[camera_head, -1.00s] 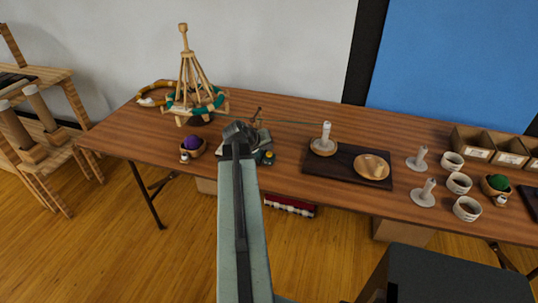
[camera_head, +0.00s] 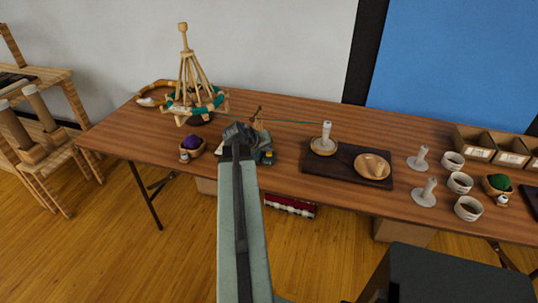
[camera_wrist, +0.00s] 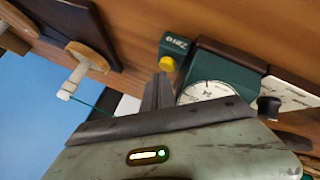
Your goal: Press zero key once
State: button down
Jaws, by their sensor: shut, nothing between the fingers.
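In the wrist view, a dark green block (camera_wrist: 174,44) is labelled "Zero" and has a yellow key (camera_wrist: 167,64) on its end. Beside it stands a green device (camera_wrist: 228,68) with a white round dial (camera_wrist: 206,91). My gripper (camera_wrist: 159,80) is shut and empty, its fingertips close to the yellow key. I cannot tell whether they touch it. In the head view my gripper (camera_head: 240,133) is over the device, and my arm hides most of it. A bit of the green block (camera_head: 267,156) shows to the right of my arm.
A dark tray (camera_head: 322,166) with a wooden dish (camera_head: 371,165) lies to the right. A bowl with purple yarn (camera_head: 192,144) and a wooden cone frame (camera_head: 187,80) stand to the left. White cups (camera_head: 459,183) stand farther right.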

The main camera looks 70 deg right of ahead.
aim_at(267, 154)
jog(key=shift+f+b, duration=0.5)
dwell(0.3)
jog(key=shift+r, duration=0.15)
jog(key=shift+r+p, duration=0.8)
jog(key=shift+p, duration=0.15)
notch_tip(267, 154, up, 5)
jog(key=p, duration=0.5)
dwell(0.4)
jog(key=shift+w, duration=0.1)
